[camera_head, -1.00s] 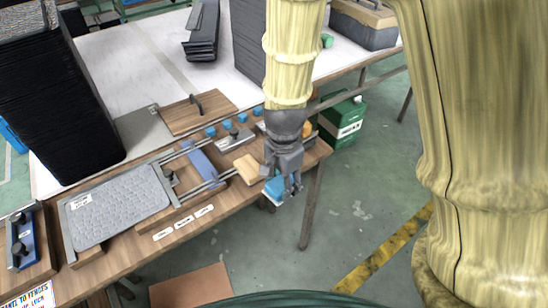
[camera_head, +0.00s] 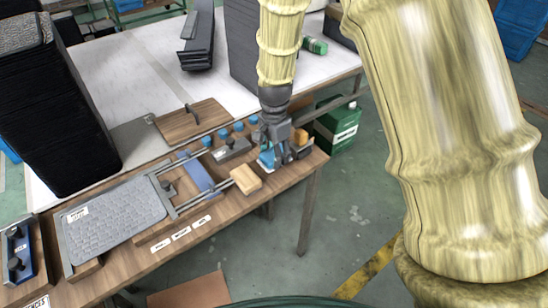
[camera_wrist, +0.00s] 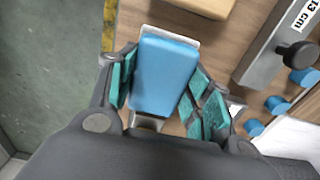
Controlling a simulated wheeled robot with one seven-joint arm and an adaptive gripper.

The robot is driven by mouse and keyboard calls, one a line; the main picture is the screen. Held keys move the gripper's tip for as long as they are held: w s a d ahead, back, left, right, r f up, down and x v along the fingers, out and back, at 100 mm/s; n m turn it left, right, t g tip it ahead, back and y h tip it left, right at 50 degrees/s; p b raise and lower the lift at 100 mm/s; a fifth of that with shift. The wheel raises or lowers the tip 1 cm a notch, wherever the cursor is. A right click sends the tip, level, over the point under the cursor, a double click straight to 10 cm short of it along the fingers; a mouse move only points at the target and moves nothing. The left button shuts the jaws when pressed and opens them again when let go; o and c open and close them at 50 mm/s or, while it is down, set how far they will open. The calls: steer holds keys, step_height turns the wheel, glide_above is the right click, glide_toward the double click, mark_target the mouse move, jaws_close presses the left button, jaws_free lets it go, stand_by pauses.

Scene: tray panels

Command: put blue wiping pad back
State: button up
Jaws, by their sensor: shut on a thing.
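The blue wiping pad (camera_wrist: 165,72) is a light blue block with a white edge, seen between the green-lined fingers of my gripper (camera_wrist: 165,95) in the wrist view. My gripper (camera_head: 272,155) is shut on it. In the head view the pad (camera_head: 267,158) shows low at the fingertips, over the right end of the wooden table. I cannot tell whether the pad touches the table top.
A light wooden block (camera_head: 246,180) lies just left of the gripper. A grey metal block with a dark knob (camera_head: 232,148) and several blue knobs (camera_head: 223,134) are behind it. An orange item (camera_head: 300,137) stands at right. A grey panel (camera_head: 115,212) lies at left. Floor lies beyond the table's edge.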

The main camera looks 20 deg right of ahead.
steer(key=shift+w+d, duration=0.15)
steer(key=shift+w, duration=0.3)
steer(key=shift+f+p, duration=0.35)
steer(key=shift+f, duration=1.45)
steer(key=o, duration=1.1)
steer(key=shift+f, duration=0.1)
step_height(320, 180, up, 12)
steer(key=shift+r+b, duration=0.15)
steer(key=shift+b, duration=0.45)
